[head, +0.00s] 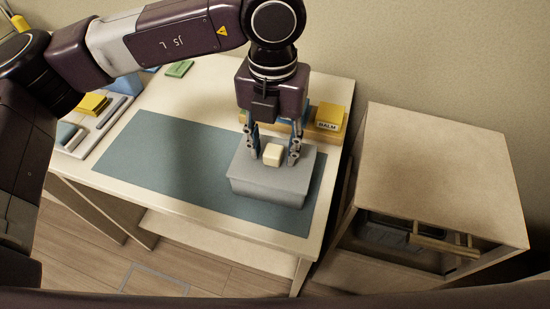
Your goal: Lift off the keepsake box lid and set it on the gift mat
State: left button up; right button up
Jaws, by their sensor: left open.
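A grey keepsake box (268,190) with a slightly wider grey lid (302,176) stands on the right part of the blue-green gift mat (160,148). The lid has a cream block-shaped knob (273,155) on top and appears to sit flat on the box. My left gripper (273,160) points down over the lid, its two fingers apart on either side of the knob. Whether the fingers touch the knob or lid cannot be told. My right gripper does not show.
Behind the box stand a yellow block marked BALM (329,117) and a wooden tray (324,134). A green block (180,68) and a pale tray (110,114) with items are at left. A wooden cabinet (440,160) stands right. The mat's left part is clear.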

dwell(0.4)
pick_arm(q)
jog(key=shift+b, duration=0.35)
jog(key=shift+c, duration=0.5)
grip_shut()
